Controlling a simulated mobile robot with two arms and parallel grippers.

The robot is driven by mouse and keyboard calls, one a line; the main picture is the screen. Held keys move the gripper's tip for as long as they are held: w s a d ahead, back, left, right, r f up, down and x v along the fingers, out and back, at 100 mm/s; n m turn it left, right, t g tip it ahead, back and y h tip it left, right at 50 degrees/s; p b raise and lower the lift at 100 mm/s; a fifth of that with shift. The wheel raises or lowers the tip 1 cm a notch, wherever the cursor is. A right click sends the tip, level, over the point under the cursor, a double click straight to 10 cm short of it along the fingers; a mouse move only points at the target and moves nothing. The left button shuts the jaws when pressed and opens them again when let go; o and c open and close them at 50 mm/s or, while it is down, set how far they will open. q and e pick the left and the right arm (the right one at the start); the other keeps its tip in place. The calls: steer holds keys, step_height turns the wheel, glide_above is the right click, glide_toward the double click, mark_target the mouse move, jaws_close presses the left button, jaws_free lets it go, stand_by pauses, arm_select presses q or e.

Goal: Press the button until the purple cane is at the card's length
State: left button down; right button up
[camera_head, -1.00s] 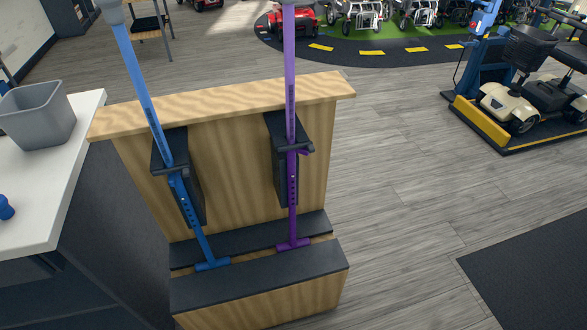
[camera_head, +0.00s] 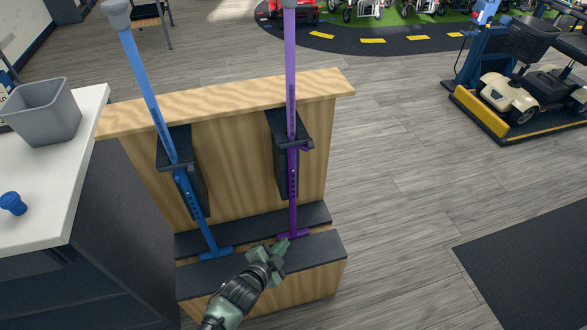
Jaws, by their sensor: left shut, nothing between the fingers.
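The purple cane (camera_head: 291,80) stands upright in the right holder of a wooden stand (camera_head: 235,185). Its foot rests on the dark lower ledge. A row of small holes runs along its lower shaft; I cannot make out a button clearly. A blue cane (camera_head: 146,85) leans in the left holder. My left gripper (camera_head: 284,246) is shut and empty, just in front of and below the purple cane's foot; I cannot tell if it touches. No card can be made out. My right gripper is not in view.
A white counter (camera_head: 85,125) with a grey bin (camera_head: 42,112) and a small blue object (camera_head: 13,203) stands at the left. A beige scooter (camera_head: 508,95) is on a platform at the upper right.

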mark_target(293, 171)
arm_select(q)
steer(key=w+d+r+m+t+h, duration=0.1)
steer(key=d+r, duration=0.1)
steer(key=r, duration=0.5)
steer(key=w+d+r+m+h, duration=0.1)
steer(key=w+d+r+m, duration=0.1)
steer(key=r, duration=0.4)
steer(key=shift+w+d+r+t+p, duration=0.3)
steer(key=shift+d+r+t+p, duration=0.15)
steer(key=shift+d, duration=0.2)
steer(key=shift+w+f, duration=0.1)
steer(key=w+a+b, duration=0.2)
steer(key=w+b, duration=0.1)
steer(key=w, duration=0.5)
steer(key=shift+w+a, duration=0.15)
steer(key=shift+a, duration=0.1)
steer(key=shift+w+b, duration=0.15)
steer(key=shift+b, duration=0.15)
stand_by(0.5)
steer(key=shift+w, duration=0.25)
